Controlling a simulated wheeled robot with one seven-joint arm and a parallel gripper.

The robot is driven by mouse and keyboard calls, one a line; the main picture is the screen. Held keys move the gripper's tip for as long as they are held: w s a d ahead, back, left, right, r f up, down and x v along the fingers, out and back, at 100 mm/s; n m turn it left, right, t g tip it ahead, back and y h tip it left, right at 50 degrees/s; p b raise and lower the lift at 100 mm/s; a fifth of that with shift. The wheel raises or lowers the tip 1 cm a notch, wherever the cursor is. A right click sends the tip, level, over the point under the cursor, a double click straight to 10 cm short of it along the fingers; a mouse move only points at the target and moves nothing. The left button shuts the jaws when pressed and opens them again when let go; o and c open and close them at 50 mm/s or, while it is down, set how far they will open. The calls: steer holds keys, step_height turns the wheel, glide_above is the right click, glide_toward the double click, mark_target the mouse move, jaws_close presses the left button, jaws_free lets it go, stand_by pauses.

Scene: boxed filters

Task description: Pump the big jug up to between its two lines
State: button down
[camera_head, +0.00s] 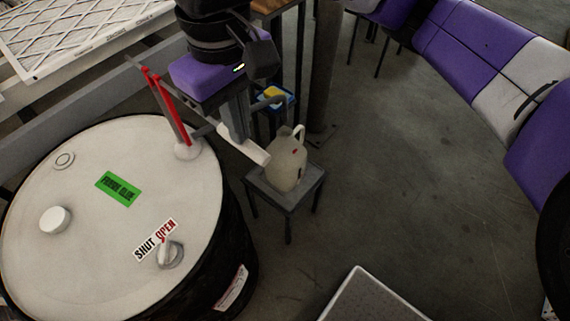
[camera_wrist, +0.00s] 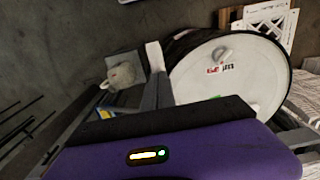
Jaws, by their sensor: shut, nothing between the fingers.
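The big jug (camera_head: 287,166) is cream-coloured and stands upright on a small grey stool (camera_head: 258,189). A red and a dark mark show on its side; I cannot make out the liquid level. It also shows in the wrist view (camera_wrist: 124,75). A red-handled pump (camera_head: 168,106) rises from the drum lid (camera_head: 75,225); a grey bent pipe (camera_head: 272,101) shows above the jug, partly behind my arm. A lever (camera_head: 168,254) sits by a SHUT/OPEN label, its red tip near OPEN. My gripper (camera_head: 258,156) is shut and empty, between pump and jug; it also shows in the wrist view (camera_wrist: 154,58).
The lid also carries a green label (camera_head: 119,189) and a white cap (camera_head: 55,220). A yellow and blue item (camera_head: 274,95) is behind the jug near a grey post (camera_head: 323,70). Purple and grey seats (camera_head: 470,60) stand at the right. The floor between is clear.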

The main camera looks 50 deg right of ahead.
step_height(320, 180, up, 10)
steer(key=p, duration=0.9)
steer(key=shift+f+p, duration=0.25)
steer(key=shift+p, duration=0.05)
steer(key=shift+a, duration=0.1)
